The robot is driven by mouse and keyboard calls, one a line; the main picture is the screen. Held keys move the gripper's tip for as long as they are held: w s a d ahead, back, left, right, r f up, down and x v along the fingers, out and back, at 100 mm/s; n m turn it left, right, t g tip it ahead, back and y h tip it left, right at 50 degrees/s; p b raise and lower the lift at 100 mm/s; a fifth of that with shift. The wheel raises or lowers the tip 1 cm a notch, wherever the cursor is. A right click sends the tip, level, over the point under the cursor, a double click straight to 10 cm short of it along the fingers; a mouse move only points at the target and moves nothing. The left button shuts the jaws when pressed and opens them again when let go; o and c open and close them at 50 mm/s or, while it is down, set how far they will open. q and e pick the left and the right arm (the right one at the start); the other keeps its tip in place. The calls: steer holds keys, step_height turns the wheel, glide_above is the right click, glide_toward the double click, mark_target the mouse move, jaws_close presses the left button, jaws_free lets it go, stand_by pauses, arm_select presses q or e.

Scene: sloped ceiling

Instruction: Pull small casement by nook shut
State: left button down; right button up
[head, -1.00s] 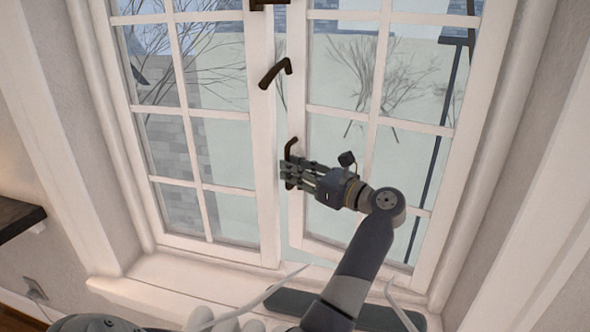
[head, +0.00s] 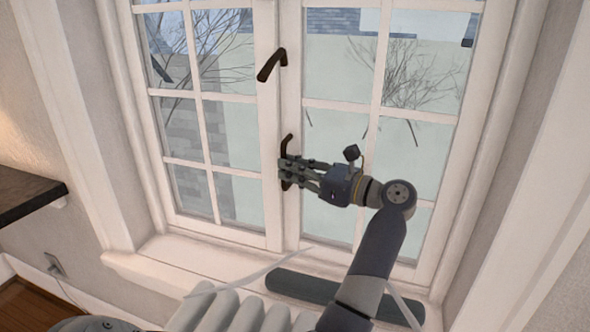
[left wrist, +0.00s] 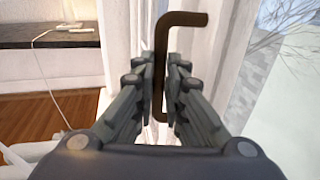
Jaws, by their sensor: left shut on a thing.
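The small casement is the right white sash (head: 291,100) of a paned window in the head view. Its inner edge lies close against the left sash (head: 268,130), with no clear gap showing between them. Its dark bent handle (head: 287,143) stands near that edge. My left gripper (head: 285,172) is shut around the handle's upright part. The left wrist view shows the handle (left wrist: 182,19) between the fingers, its bent top above them. Another dark handle (head: 272,65) is on the left sash, free of my gripper. My right gripper is not in view.
The white sill (head: 200,262) runs below the window, with a dark oblong piece (head: 330,289) at its right part. A dark shelf (head: 25,195) juts out at the left. A wall outlet with a cord (head: 56,268) is below it.

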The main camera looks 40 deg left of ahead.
arm_select(q)
steer(key=shift+s+d+f+n+g, duration=0.2)
steer(key=shift+s+d+n+g, duration=0.2)
steer(key=shift+s+d+g, duration=0.3)
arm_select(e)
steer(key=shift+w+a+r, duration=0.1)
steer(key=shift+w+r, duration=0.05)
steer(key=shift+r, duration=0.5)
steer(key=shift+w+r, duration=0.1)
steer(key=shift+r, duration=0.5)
arm_select(q)
steer(key=shift+s+a, duration=0.1)
steer(key=shift+s, duration=0.05)
steer(key=c, duration=2)
jaws_free()
steer(key=shift+o, duration=0.3)
steer(key=shift+s+r, duration=0.1)
steer(key=shift+r, duration=0.05)
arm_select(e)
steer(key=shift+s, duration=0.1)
arm_select(q)
steer(key=shift+d, duration=0.25)
steer(key=v, duration=0.7)
steer(key=shift+d, duration=0.15)
